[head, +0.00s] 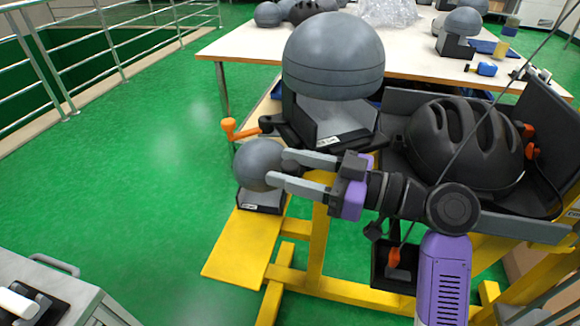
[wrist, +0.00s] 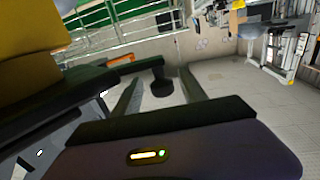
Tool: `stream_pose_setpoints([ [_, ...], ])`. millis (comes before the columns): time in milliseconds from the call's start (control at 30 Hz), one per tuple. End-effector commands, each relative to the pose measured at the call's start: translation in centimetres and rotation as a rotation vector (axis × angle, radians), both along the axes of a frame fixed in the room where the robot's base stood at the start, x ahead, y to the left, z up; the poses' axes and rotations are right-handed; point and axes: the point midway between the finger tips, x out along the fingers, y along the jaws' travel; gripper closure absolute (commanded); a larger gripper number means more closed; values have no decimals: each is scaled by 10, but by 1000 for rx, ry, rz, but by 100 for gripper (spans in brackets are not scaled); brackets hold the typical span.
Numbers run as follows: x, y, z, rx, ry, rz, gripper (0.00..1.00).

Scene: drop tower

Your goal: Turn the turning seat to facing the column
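My gripper (head: 275,168) is open, its two pale fingers pointing left. In the head view they overlap a grey ball (head: 250,166) on a small black base; contact cannot be told. In the wrist view, a dark round knob (wrist: 161,89) shows between the parted fingers (wrist: 158,95), below a black arm. What seems to be the turning seat is a dark grey block (head: 338,118) under a large grey dome (head: 333,55), just above my gripper. An orange-handled lever (head: 240,130) sticks out to its left. I cannot clearly tell which part is the column; yellow framing (head: 316,245) stands below.
A black helmet (head: 465,143) lies in a grey angled holder (head: 557,125) to the right. A table (head: 240,45) with grey domes is behind. A yellow plate (head: 240,245) sits low under the ball. A grey cabinet (head: 50,280) stands front left. Green floor at left is clear.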

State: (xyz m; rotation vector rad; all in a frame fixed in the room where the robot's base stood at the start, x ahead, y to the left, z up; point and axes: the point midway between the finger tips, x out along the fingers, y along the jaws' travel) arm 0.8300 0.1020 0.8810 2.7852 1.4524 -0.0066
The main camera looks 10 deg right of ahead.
Motion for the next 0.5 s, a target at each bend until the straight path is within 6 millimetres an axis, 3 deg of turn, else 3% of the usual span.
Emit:
stream_pose_setpoints([
  [267,-2,0,2,1,-2,4,51],
  [500,-20,-28,2,0,-1,-1,51],
])
